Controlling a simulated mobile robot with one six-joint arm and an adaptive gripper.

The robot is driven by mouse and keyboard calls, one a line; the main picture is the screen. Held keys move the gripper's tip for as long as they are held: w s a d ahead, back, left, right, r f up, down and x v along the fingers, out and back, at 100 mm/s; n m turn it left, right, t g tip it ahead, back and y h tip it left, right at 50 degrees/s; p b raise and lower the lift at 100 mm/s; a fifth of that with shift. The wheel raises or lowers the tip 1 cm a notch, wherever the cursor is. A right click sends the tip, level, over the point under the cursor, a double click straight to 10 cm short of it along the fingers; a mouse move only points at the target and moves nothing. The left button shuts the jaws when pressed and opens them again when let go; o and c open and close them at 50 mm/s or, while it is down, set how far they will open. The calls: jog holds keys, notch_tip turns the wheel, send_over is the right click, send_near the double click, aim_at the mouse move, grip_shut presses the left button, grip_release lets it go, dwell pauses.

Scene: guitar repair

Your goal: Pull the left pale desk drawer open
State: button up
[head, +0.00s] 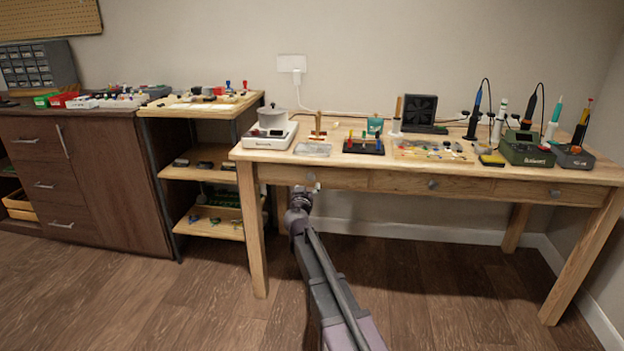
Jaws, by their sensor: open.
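The pale wooden desk (480,180) stands at the right with a row of drawers under its top. The left drawer (345,180) looks flush with the desk front. Its knob (311,177) shows just above my gripper, partly hidden and small. My gripper (305,188) is at the left drawer's front, close by the knob. The jaws are open, but too small to show clearly. I cannot tell whether they touch the knob or surround it. The middle drawer (400,182) and right drawer (510,189) each have a round knob and look shut.
The desk top carries a pot on a white hotplate (270,135), a black fan (420,112), soldering tools and a green station (525,148). Left of the desk are a wooden shelf unit (205,228) and a dark cabinet (110,170). The floor before the desk is clear.

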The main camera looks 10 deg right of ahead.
aim_at(310, 178)
jog(key=x, duration=0.7)
jog(key=shift+w, duration=0.15)
